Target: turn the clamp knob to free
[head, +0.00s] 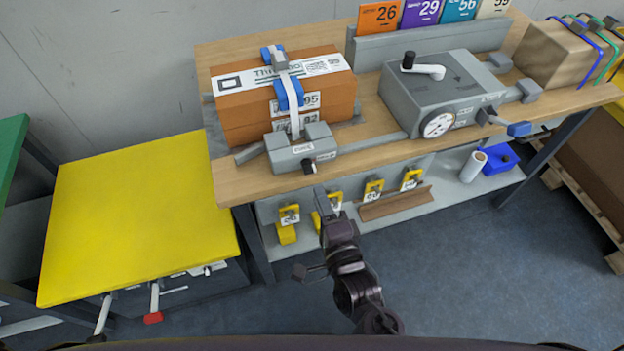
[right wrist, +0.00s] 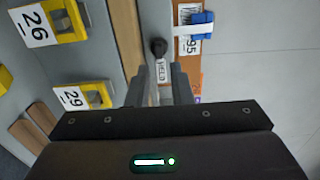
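The grey clamp block (head: 300,148) is at the front edge of the wooden bench, with a white strap and blue pads over a brown box (head: 238,112). Its small black clamp knob (head: 309,168) is on the block's front face. In the right wrist view the knob (right wrist: 158,47) stands beside a label that reads HELD. My right gripper (head: 326,202) is below and in front of the knob. In the right wrist view its two fingers (right wrist: 160,88) are apart, with the knob ahead of the gap and nothing between them. My left gripper is not in view.
A grey machine (head: 440,88) with a dial and crank stands right of the clamp. Yellow numbered holders (head: 374,190) hang below the bench edge, near my right gripper. A yellow table (head: 135,215) is at the left. Open floor lies in front.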

